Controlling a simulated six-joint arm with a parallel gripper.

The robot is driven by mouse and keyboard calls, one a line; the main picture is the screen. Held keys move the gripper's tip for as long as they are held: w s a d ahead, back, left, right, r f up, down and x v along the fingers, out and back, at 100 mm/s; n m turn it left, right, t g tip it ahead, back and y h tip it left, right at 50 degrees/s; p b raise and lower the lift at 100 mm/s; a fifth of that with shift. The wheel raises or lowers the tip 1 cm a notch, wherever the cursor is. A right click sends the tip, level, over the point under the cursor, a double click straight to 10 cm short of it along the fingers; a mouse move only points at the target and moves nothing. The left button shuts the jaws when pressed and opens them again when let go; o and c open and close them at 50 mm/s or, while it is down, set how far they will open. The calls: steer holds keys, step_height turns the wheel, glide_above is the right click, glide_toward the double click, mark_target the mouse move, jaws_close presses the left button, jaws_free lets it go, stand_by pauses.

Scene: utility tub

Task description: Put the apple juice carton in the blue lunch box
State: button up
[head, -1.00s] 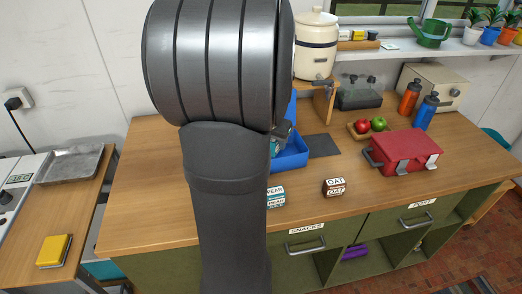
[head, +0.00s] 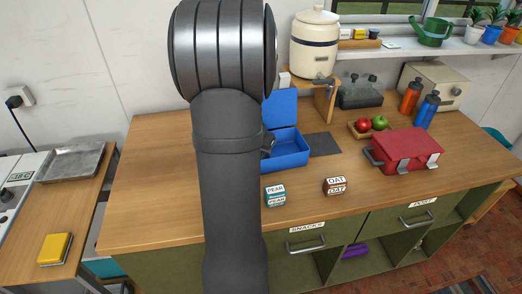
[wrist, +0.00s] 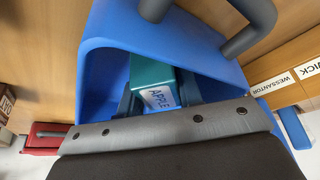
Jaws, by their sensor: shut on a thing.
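The blue lunch box (head: 290,158) stands open on the wooden counter, its lid (head: 281,108) raised at the back. My arm hides its left part in the head view. In the wrist view the blue lunch box (wrist: 92,75) surrounds the space in front of my gripper. My gripper (wrist: 157,97) is shut on the apple juice carton (wrist: 152,75), a teal box with a white APPLE label, between its two fingers. The carton appears within the lunch box's outline; whether it touches the floor cannot be told. The carton is hidden in the head view.
A pear carton (head: 275,195) and an oat carton (head: 335,186) stand in front of the lunch box. A red lunch box (head: 405,150) and a tray with apples (head: 370,127) are to the right. A cream dispenser (head: 314,42) stands behind. The counter's left part is clear.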

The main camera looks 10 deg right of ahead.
steer(key=shift+f, duration=0.15)
steer(key=o, duration=1)
steer(key=v, duration=1.2)
